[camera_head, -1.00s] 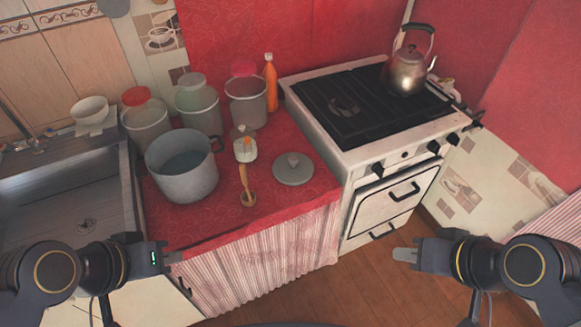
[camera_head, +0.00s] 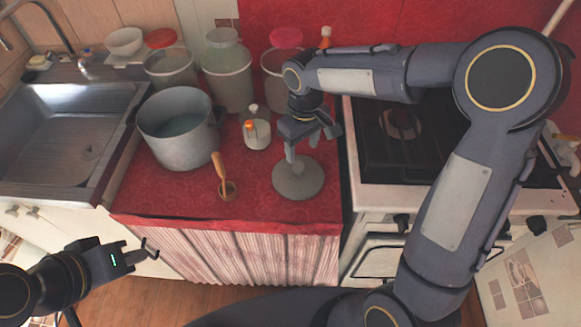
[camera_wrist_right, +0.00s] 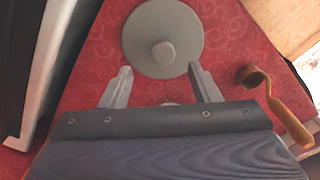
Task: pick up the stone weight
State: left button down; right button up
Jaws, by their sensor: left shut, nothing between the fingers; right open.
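A flat grey round piece with a knob on top, which I take for the stone weight (camera_head: 297,180), lies on the red counter top near its right end. It could also be a pot lid. In the right wrist view the same grey disc (camera_wrist_right: 180,22) is at the top, its knob centred between the finger directions. My right gripper (camera_head: 312,142) is open above the disc, pointing down; its two fingers (camera_wrist_right: 158,82) are apart, with no contact visible. My left gripper (camera_head: 149,249) is shut and empty in front of the counter, at lower left.
Lidded jars (camera_head: 228,75) line the back; the stove (camera_head: 400,150) is at right.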

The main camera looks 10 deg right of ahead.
aim_at(298, 165)
jog(key=shift+w+a+f, duration=0.2)
jog(key=shift+w+f, duration=0.15)
jog(key=shift+f, duration=0.55)
jog(key=f, duration=0.6)
jog(key=shift+s+a+f, duration=0.15)
jog(key=shift+s+f, duration=0.05)
jog(key=shift+f, duration=0.15)
jog(key=shift+r, duration=0.1)
grip_shut()
